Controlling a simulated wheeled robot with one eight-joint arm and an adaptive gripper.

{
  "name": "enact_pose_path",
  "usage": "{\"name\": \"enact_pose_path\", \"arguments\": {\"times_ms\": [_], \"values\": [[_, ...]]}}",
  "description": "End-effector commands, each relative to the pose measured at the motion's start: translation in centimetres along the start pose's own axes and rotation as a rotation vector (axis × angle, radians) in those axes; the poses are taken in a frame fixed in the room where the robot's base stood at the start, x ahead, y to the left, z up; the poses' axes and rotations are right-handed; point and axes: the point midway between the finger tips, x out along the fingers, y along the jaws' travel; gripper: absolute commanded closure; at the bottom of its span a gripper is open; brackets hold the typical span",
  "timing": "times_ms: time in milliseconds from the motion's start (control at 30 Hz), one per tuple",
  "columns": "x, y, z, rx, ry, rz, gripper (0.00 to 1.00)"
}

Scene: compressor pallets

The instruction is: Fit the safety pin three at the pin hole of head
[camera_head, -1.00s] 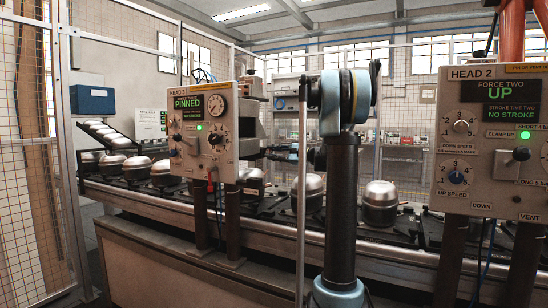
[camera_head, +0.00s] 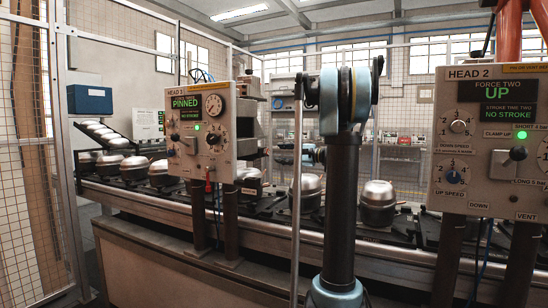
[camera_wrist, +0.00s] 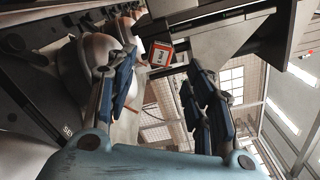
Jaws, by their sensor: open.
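The head 3 panel (camera_head: 200,130) stands left of my arm, and its display reads PINNED. In the wrist view, a small red tag with a white label (camera_wrist: 161,54) sits beyond my fingertips, against the dark and grey metal of the head (camera_wrist: 215,42). It looks like the safety pin's tag; the pin itself and its hole cannot be made out. My gripper (camera_wrist: 161,66) is open, with nothing between its blue-padded fingers. In the head view my gripper (camera_head: 286,154) is small and partly hidden by my arm, right of the head 3 panel.
Silver domed compressors (camera_head: 377,196) stand on a conveyor (camera_head: 270,212) behind the panels. The head 2 panel (camera_head: 490,140) is at right and reads UP. A small red item (camera_head: 208,187) hangs under the head 3 panel. Mesh fencing (camera_head: 22,150) stands at left.

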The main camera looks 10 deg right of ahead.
Motion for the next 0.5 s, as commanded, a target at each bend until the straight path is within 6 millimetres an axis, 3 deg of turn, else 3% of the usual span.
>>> {"name": "enact_pose_path", "arguments": {"times_ms": [200,500], "values": [[-3.8,0.0,-0.1,0.000,0.002,-0.001,0.52],[-5.8,0.0,-0.1,0.001,0.000,0.000,0.52]]}}
